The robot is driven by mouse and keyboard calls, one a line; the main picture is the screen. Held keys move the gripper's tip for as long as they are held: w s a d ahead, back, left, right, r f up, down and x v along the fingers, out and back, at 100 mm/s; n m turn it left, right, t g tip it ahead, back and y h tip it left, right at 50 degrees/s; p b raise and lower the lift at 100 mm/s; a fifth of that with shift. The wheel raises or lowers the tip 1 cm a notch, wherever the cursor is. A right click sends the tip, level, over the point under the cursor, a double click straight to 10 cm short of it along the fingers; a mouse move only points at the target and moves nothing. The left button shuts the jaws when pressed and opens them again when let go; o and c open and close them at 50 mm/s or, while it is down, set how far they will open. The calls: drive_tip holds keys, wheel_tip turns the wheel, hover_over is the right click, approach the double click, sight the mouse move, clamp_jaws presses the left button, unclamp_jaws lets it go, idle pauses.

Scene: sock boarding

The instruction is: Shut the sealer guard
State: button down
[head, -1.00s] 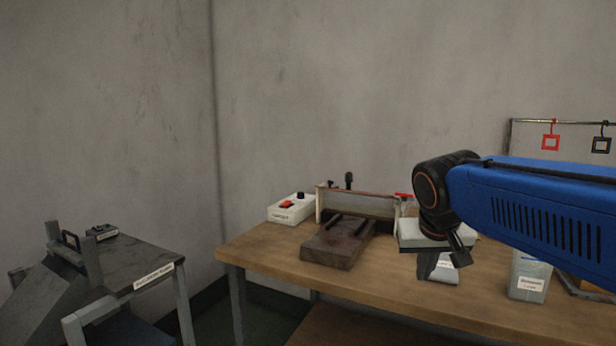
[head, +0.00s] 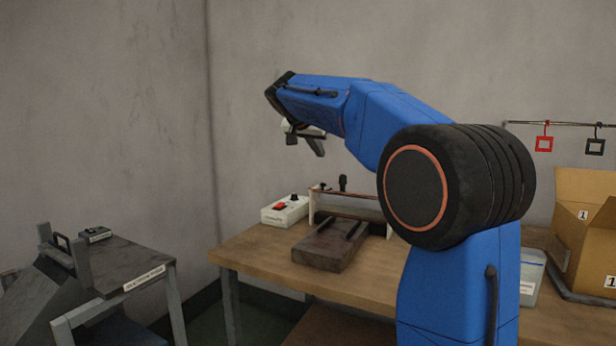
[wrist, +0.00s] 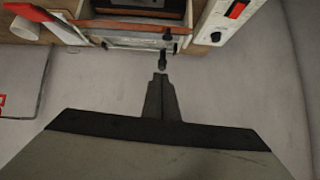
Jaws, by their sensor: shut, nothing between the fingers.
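The sealer (head: 325,246) stands on the bench, its dark bed toward me. Its guard (head: 355,206) shows as a pale panel between two white posts behind the bed, with a black knob (head: 343,183) above its top edge. My gripper (head: 314,143) is in the air above and to the left of the guard, shut and empty. In the wrist view, the fingertips of my gripper (wrist: 160,77) appear close below the knob (wrist: 163,59) in the picture. I cannot tell whether they touch it.
A white control box (head: 285,210) with a red switch stands left of the sealer on the wooden bench (head: 255,256). A grey side table (head: 125,262) is at the left. The wall is close behind the bench.

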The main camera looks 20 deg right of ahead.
hover_over(323, 190)
drive_tip(key=w+d, duration=0.2)
wheel_tip(323, 190, down, 6)
drive_tip(key=shift+s+d+f, duration=0.1)
drive_tip(key=shift+s+f, duration=0.05)
drive_tip(key=f, duration=0.1)
drive_tip(key=a, duration=0.1)
drive_tip(key=f, duration=0.1)
drive_tip(key=shift+s+a+f, duration=0.25)
drive_tip(key=shift+s+f, duration=0.1)
drive_tip(key=shift+s, duration=0.05)
drive_tip(key=shift+s+a+f, duration=0.1)
drive_tip(key=shift+a+f, duration=0.05)
drive_tip(key=shift+f, duration=0.2)
